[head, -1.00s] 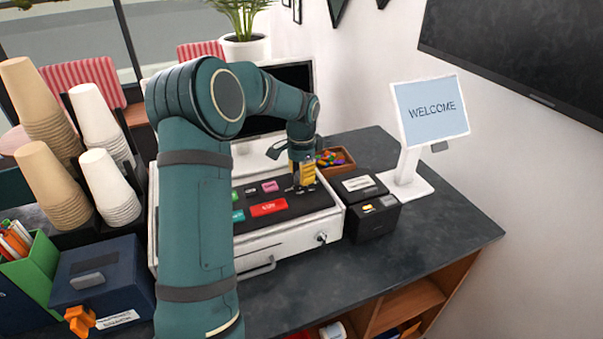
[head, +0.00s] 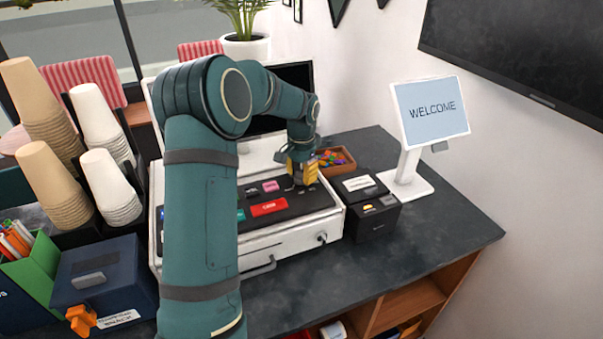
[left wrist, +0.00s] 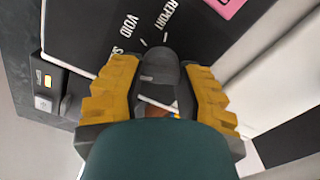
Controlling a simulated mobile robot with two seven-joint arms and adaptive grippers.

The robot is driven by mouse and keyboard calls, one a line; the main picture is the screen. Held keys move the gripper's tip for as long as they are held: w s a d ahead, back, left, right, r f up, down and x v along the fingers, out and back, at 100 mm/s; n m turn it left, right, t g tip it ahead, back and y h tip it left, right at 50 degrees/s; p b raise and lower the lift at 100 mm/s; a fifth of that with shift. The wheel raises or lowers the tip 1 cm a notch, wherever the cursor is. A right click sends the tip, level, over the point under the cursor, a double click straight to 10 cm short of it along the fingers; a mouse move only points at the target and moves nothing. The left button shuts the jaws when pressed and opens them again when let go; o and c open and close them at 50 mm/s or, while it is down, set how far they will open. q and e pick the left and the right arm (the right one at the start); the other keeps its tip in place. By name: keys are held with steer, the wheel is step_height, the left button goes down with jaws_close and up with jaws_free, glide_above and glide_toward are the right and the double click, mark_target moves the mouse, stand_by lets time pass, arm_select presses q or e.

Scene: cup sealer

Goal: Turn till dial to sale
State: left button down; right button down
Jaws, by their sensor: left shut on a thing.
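The till (head: 290,243) is a white box on the counter with a dark key panel on top. In the left wrist view the dial (left wrist: 158,70) is a small dark grey knob on the black panel. White words VOID and REPORT and part of a word starting with S are printed around it, with short tick marks. My left gripper (head: 301,173) has yellow finger pads and is at the panel's far right corner. It is shut on the dial, with one pad on each side. The dial's pointer is hard to make out. My right gripper is not seen.
A black printer box (head: 372,217) stands right of the till. A tray of colourful items (head: 333,160) is behind it. The WELCOME screen (head: 432,110) stands at the right. Stacked cups (head: 108,188) and a dark blue box (head: 100,280) are at the left. Counter space is free at front right.

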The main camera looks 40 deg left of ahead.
mark_target(301, 173)
arm_select(q)
steer(key=c, duration=0.6)
jaws_free()
steer(key=shift+f, duration=0.1)
step_height(301, 173, up, 12)
steer(key=shift+r, duration=0.1)
